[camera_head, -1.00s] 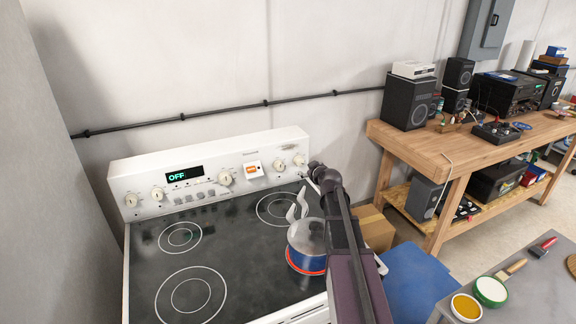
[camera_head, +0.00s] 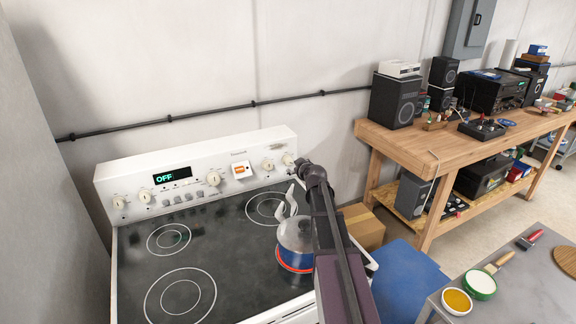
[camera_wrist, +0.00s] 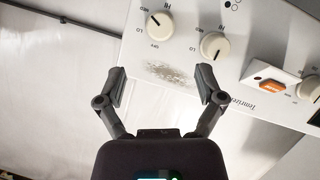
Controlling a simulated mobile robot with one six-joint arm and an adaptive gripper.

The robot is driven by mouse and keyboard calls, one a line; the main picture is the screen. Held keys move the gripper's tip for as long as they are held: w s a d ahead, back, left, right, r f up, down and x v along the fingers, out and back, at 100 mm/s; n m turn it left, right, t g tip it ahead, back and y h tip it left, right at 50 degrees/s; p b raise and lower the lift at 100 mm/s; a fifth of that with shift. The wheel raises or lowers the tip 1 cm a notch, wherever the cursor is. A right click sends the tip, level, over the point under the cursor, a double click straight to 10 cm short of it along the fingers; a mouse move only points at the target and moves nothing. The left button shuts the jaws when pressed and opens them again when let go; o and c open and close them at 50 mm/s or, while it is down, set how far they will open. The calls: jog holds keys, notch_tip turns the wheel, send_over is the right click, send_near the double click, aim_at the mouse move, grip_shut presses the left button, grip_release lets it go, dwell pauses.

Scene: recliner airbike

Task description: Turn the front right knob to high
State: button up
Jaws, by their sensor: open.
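The white stove panel (camera_head: 190,168) carries two cream knobs at its right end, the outer right knob (camera_head: 288,160) and the inner right knob (camera_head: 268,165). In the wrist view the panel appears turned around, with the outer knob (camera_wrist: 159,27) and inner knob (camera_wrist: 214,46) beyond my fingers. The outer knob's dark mark points up-left; the inner knob's points downward. HI, MED, LO and OFF lettering surrounds the outer one. Which knob is front right is not readable. My gripper (camera_wrist: 161,80) is open and empty, its fingers apart and short of both knobs. Its fingers are not clear in the head view.
A blue pot (camera_head: 296,247) with a lid stands on the cooktop (camera_head: 215,240) beside my arm. The stove display (camera_head: 172,174) reads OFF. A workbench (camera_head: 410,148) with speakers, a blue seat (camera_head: 405,285) and a grey table (camera_head: 535,290) lie to the right.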

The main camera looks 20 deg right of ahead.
aim_at(289, 162)
jog(key=b+x, duration=0.3)
jog(key=x, duration=0.7)
jog(key=shift+w+d+f, duration=0.1)
jog(key=shift+w+f, duration=0.05)
jog(key=shift+w, duration=0.05)
